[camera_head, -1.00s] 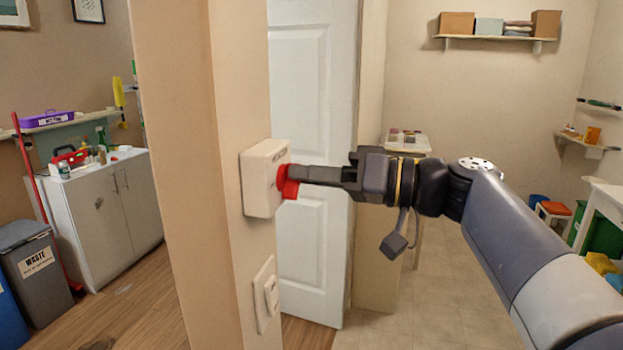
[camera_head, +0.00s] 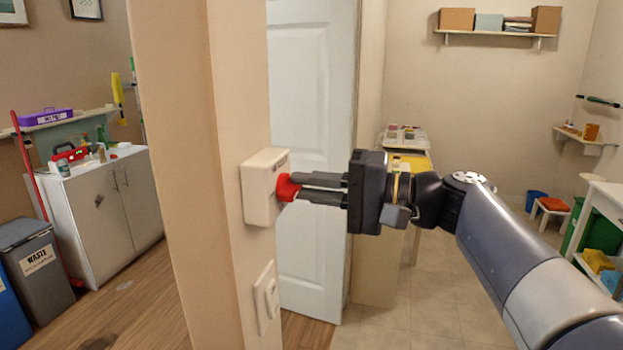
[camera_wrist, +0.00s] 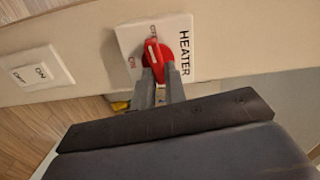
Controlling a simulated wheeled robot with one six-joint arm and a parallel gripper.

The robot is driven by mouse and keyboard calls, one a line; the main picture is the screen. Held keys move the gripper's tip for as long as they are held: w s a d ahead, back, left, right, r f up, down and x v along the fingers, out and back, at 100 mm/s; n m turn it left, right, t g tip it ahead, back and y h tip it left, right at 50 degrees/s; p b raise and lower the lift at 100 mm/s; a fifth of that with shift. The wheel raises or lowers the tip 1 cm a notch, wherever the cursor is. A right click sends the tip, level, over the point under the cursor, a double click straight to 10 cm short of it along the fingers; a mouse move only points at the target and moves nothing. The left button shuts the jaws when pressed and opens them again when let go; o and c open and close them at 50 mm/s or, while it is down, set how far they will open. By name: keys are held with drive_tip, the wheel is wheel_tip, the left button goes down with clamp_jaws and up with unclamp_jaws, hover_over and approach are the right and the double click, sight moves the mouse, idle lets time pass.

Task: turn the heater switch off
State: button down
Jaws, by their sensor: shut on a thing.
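The heater switch is a white box (camera_head: 258,200) on the narrow face of the wall post, with a red knob (camera_head: 286,188). In the wrist view its white plate (camera_wrist: 184,32) reads HEATER, and the red knob (camera_wrist: 163,62) carries a white pointer line. The pointer's upper end is near a small label at the plate's top; a red ON label sits to the left. My gripper (camera_head: 299,187) is shut on the red knob, one finger above the other in the head view. The fingers (camera_wrist: 158,77) cover part of the knob's near side.
A second white ON/OFF switch (camera_head: 266,297) is on the post below; it also shows in the wrist view (camera_wrist: 37,74). A white door (camera_head: 312,120) stands behind the post. Open floor (camera_head: 450,300) lies below my arm.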

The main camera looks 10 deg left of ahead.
drive_tip(key=shift+m, duration=0.6)
drive_tip(key=shift+f+m+p, duration=0.1)
drive_tip(key=shift+m+p, duration=0.2)
drive_tip(key=c, duration=1.4)
unclamp_jaws()
drive_tip(key=shift+c, duration=0.2)
drive_tip(key=d+b, duration=0.2)
drive_tip(key=d, duration=0.8)
drive_tip(key=shift+s+d, duration=0.4)
drive_tip(key=a, duration=0.3)
drive_tip(key=a+p, duration=0.1)
drive_tip(key=a, duration=0.3)
drive_tip(key=a+p, duration=0.1)
drive_tip(key=a, duration=0.3)
drive_tip(key=shift+w, duration=0.4)
drive_tip(key=shift+d, duration=0.1)
